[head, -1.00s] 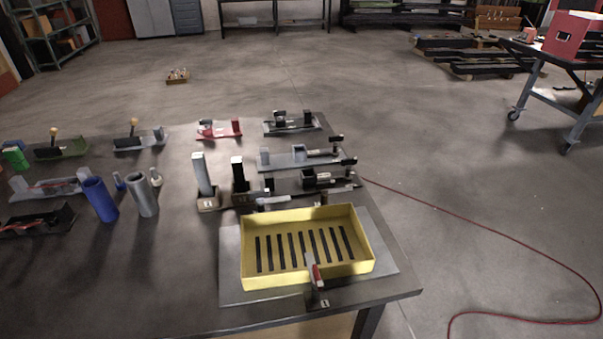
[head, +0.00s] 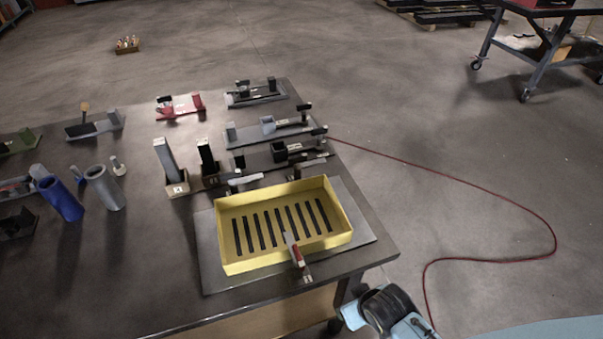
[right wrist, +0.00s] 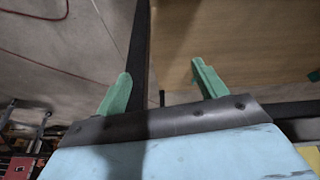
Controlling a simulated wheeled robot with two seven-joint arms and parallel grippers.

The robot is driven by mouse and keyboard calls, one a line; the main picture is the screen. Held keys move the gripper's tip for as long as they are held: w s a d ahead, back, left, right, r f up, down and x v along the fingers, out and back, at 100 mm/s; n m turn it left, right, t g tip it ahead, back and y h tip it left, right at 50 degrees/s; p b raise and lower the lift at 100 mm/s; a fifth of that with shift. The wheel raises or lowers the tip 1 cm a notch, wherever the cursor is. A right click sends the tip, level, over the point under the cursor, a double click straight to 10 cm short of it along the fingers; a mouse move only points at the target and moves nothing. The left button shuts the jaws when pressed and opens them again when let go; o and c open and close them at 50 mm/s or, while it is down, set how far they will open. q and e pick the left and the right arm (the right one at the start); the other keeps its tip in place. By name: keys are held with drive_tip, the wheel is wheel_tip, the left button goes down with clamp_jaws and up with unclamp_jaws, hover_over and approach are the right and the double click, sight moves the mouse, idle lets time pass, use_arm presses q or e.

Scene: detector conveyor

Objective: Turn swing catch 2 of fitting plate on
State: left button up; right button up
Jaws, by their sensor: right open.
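The fitting plate (head: 207,270) is a grey plate on the near right of the table, with a yellow slotted tray (head: 340,205) on it. A swing catch with a red-marked lever (head: 294,250) stands at the tray's near side, its lever reaching over the rim. Another catch with a pale lever (head: 246,180) is at the far side, lying along the tray's edge. I cannot read which one is number 2. My right gripper (right wrist: 162,85) shows two green fingers, open and empty, near the table's wooden side. My left gripper is not in view.
The table (head: 140,270) has bare room left of the plate. Blocks with upright posts (head: 178,188), blue (head: 62,200) and grey tubes (head: 106,188) and several small fixtures stand behind and left. A red cable (head: 480,190) lies on the floor to the right.

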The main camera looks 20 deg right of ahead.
drive_tip(key=w+r+t, duration=0.2)
drive_tip(key=w+r, duration=0.2)
drive_tip(key=r, duration=1)
drive_tip(key=m+t, duration=0.1)
drive_tip(key=t, duration=0.6)
approach(298, 160)
drive_tip(key=x, duration=0.8)
drive_tip(key=shift+b, duration=0.35)
